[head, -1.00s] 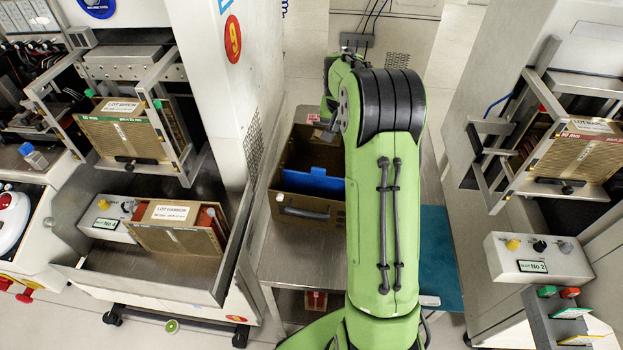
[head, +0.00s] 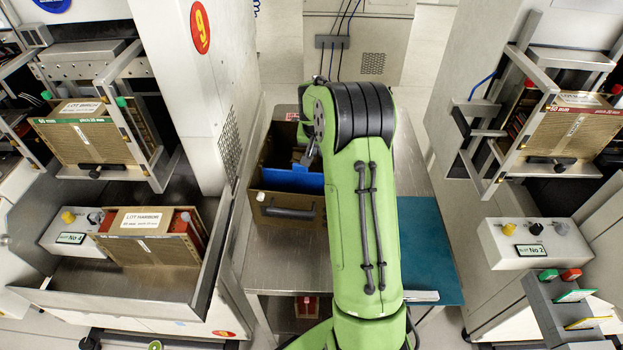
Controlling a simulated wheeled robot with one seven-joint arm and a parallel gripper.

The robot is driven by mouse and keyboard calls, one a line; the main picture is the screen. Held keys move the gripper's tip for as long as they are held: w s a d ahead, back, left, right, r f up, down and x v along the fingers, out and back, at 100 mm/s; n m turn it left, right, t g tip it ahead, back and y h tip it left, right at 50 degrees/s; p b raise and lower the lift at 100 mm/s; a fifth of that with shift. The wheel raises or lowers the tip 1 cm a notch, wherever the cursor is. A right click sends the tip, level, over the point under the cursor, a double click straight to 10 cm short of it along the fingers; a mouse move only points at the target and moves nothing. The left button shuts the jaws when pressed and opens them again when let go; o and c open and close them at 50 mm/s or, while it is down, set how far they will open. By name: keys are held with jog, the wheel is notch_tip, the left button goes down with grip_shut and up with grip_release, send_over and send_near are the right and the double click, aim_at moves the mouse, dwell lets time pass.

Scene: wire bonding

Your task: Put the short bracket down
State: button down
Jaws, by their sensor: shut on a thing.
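My green arm covers the middle of the head view. At its far end, a small dark grey part that looks like my gripper (head: 306,153) hangs over the right side of the brown bin. It is small and partly hidden by the arm, and I take it as shut on the short bracket. I cannot make out the bracket's shape or whether it touches anything. The brown bin (head: 287,217) has a dark front handle and a blue divider (head: 293,179) inside. The bin's right side is hidden behind my arm.
The bin stands on a steel table (head: 270,265). A teal mat (head: 432,250) with a pale bar (head: 421,296) at its front edge lies right of my arm. Machines with racked magazines flank both sides. A labelled magazine (head: 150,240) sits in the left machine's tray.

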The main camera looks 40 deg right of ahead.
notch_tip(320, 180, down, 7)
jog(key=shift+r+b, duration=0.1)
jog(key=shift+b, duration=1)
jog(key=shift+r, duration=0.1)
jog(key=c, duration=1.7)
grip_release()
jog(key=o, duration=0.5)
